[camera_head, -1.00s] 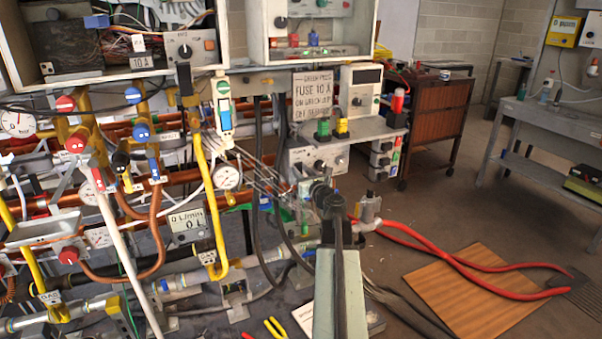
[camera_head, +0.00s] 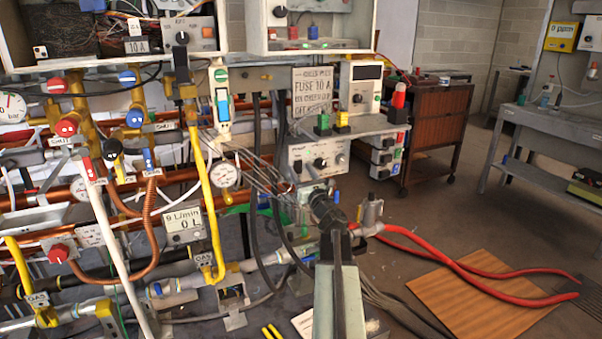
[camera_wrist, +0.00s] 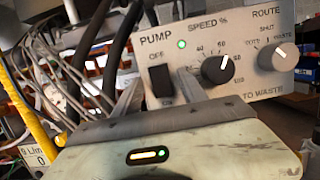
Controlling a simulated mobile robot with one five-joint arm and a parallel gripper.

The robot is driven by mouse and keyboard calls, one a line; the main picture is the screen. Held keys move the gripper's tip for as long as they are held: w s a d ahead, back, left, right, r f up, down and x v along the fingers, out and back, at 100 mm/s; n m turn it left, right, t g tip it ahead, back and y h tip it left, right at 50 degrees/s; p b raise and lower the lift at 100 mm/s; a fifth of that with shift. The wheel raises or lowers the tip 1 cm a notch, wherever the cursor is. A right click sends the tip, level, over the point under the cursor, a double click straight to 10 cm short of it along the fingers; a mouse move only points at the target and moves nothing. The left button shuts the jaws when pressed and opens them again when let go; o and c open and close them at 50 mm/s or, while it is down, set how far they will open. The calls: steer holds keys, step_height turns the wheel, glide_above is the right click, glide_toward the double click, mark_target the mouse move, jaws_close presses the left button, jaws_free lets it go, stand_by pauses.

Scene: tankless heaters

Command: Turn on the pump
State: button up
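The pump control box (camera_head: 319,158) is a pale panel under a shelf, right of the pipework. In the wrist view its panel (camera_wrist: 255,82) is marked PUMP, SPEED % and ROUTE. The black OFF/ON rocker switch (camera_wrist: 160,82) is at its left, with a green lamp (camera_wrist: 182,44) lit beside it. I cannot tell which end is pressed. The speed knob (camera_wrist: 217,69) and route knob (camera_wrist: 285,56) are to the right. My gripper (camera_wrist: 160,95) has its fingers apart, one on each side of the switch, with nothing between them; contact cannot be told. In the head view my gripper (camera_head: 312,192) is just below the box.
A flow meter (camera_head: 184,221) hangs among the pipes at left; it seems to read 9 L/min. Black cables (camera_head: 256,165) run left of the box. Red hoses (camera_head: 450,262) cross a wooden board (camera_head: 480,305) on the floor at right.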

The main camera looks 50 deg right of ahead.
steer(key=shift+s, duration=0.1)
steer(key=b+v, duration=0.2)
steer(key=v, duration=0.5)
steer(key=shift+s+a+f, duration=0.15)
steer(key=shift+s+a, duration=0.05)
